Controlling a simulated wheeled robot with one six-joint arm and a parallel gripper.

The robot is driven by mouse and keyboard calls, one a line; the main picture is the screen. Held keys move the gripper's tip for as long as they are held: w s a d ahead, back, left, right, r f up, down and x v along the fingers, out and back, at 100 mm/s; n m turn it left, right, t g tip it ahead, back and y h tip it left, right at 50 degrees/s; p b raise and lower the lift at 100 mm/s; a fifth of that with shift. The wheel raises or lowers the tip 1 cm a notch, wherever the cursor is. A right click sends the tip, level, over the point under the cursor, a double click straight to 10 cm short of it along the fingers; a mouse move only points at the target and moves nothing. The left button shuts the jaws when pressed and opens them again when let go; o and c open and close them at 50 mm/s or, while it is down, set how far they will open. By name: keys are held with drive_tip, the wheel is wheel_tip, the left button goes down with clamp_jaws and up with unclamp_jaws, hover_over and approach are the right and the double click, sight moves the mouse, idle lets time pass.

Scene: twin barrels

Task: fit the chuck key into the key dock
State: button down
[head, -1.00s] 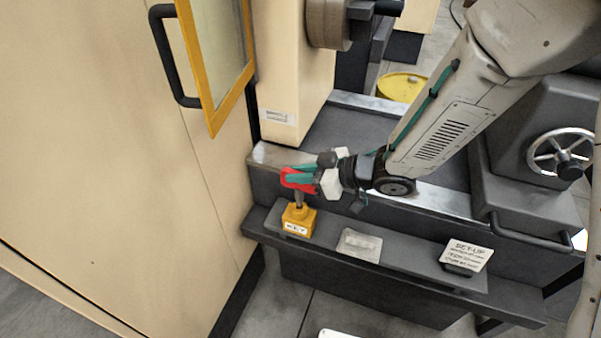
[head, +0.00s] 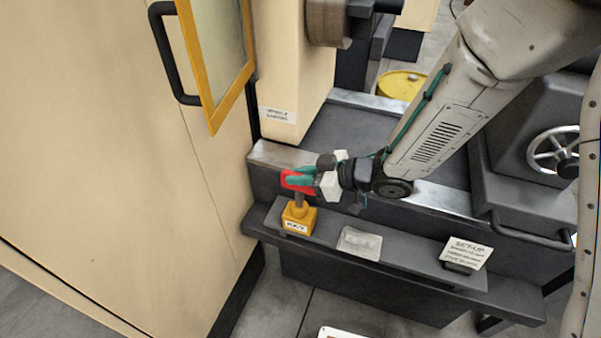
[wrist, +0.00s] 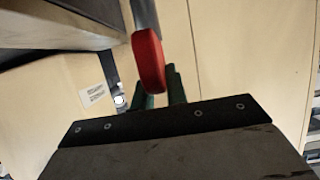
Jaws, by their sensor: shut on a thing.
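The chuck key (head: 298,180) has a red handle and a grey shank. My gripper (head: 301,177), with teal fingers, is shut on the red handle. In the wrist view the red handle (wrist: 149,62) shows at the teal fingertips (wrist: 160,92). The key's shank points down, over the yellow key dock (head: 299,217) with its "KEY" label. The dock stands at the left end of the dark shelf. The shank's lower end meets the top of the dock; how deep it sits inside cannot be told.
A small grey tray (head: 359,243) and a "SET-UP" card (head: 466,253) stand right of the dock on the shelf (head: 410,268). The cream machine door (head: 110,170) rises close on the left. The metal-edged machine bed (head: 285,158) lies just behind the gripper.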

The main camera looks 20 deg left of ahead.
drive_tip(key=shift+f, duration=1)
drive_tip(key=c, duration=1.3)
unclamp_jaws()
drive_tip(key=v, duration=0.8)
drive_tip(key=shift+a, duration=0.1)
